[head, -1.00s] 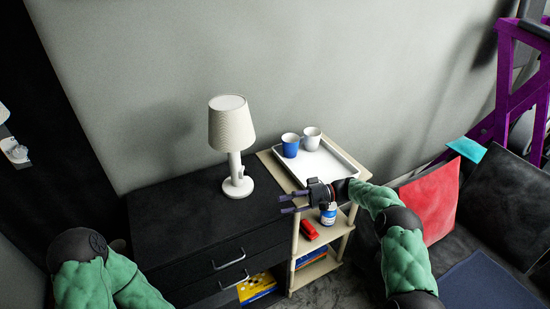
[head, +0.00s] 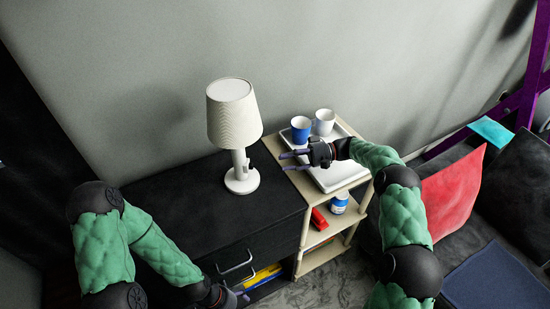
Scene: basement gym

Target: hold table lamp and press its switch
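The white table lamp (head: 233,117) stands upright on the black cabinet, with a ribbed shade, a short stem and a round base. A small white part, perhaps its switch (head: 248,162), sticks out at the right of the stem. My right gripper (head: 284,162) is open and empty. Its two fingers point left toward the stem, with a gap between them and the lamp. My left gripper (head: 242,294) is low in front of the cabinet, near the bottom edge, and well away from the lamp. Its fingers are partly hidden, so its opening is unclear.
The black cabinet top (head: 170,215) is bare around the lamp. A beige shelf unit (head: 305,215) beside it holds a white tray (head: 345,172), a blue cup (head: 300,130) and a white cup (head: 324,121). A red object (head: 319,219) and a blue-white can (head: 339,203) sit lower.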

